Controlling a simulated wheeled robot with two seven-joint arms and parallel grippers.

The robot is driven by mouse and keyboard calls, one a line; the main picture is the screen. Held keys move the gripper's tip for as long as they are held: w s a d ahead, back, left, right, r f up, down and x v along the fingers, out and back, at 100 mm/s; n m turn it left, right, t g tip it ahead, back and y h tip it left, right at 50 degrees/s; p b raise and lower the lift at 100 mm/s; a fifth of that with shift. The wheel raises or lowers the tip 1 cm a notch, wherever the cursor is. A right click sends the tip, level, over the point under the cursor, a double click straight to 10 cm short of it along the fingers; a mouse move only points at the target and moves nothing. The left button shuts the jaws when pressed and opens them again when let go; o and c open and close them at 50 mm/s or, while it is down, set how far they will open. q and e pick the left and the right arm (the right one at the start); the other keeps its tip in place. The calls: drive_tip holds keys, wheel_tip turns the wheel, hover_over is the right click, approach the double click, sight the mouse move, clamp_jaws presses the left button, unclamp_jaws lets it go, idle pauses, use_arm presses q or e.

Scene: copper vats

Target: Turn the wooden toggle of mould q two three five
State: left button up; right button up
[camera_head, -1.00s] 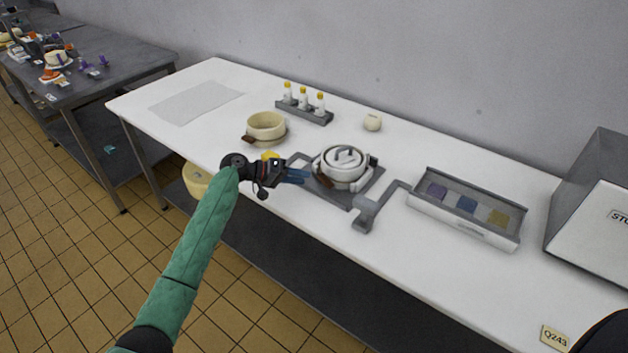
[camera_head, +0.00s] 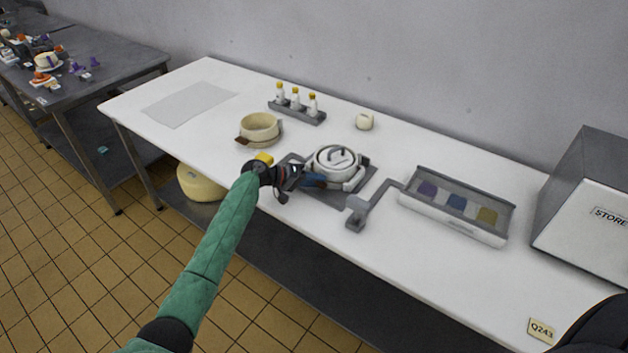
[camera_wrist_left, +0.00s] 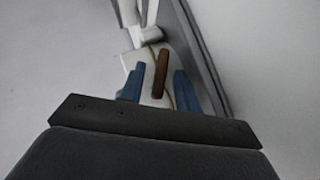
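A round white lidded mould (camera_head: 338,160) sits on a grey plate on the white table. No number can be read on it. My left gripper (camera_head: 318,181) is at the mould's near left side, where its blue fingers hide the toggle in the head view. In the left wrist view the brown wooden toggle (camera_wrist_left: 161,72) stands between the two blue fingers (camera_wrist_left: 157,84). There is a visible gap on each side, so the gripper is open around it, not closed on it. My right gripper is not in view.
A cream pot (camera_head: 260,127) with a brown part stands left of the mould. A yellow block (camera_head: 264,159) lies near my left wrist. A bottle rack (camera_head: 297,112) is behind. A tray of coloured squares (camera_head: 452,214) and a grey box (camera_head: 588,205) stand to the right.

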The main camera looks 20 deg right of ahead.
use_arm(q)
clamp_jaws()
